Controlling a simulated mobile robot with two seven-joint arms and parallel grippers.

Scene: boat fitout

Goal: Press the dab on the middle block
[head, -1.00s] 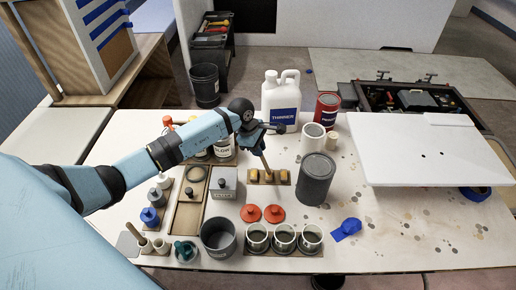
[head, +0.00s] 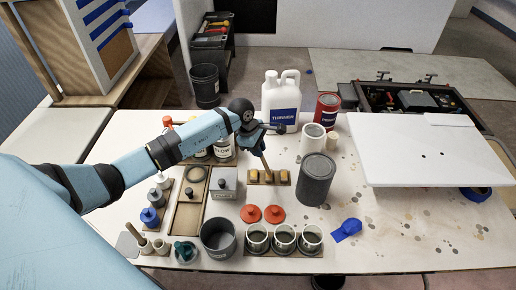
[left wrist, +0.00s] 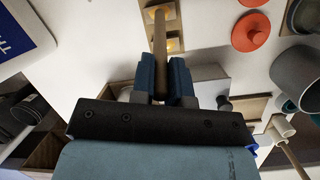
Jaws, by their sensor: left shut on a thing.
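My left gripper (head: 258,136) is shut on the wooden handle of the dab (head: 265,161), which slants down from it. It also shows in the left wrist view between the fingers (left wrist: 160,50). The dab's lower end is at the middle of a small wooden strip (head: 268,184) holding yellow-topped blocks (head: 282,176). The wrist view shows a yellow top (left wrist: 173,44) beside the handle and another near its far end. The middle block is hidden by the dab, and I cannot tell whether the dab's end touches it. My right gripper is in neither view.
A dark grey can (head: 316,180) stands close right of the strip, and a grey box (head: 224,184) close left. Two red lids (head: 274,214) lie in front. A white thinner jug (head: 281,98) stands behind. Several cups (head: 284,238) line the front edge. A white panel (head: 430,150) is at right.

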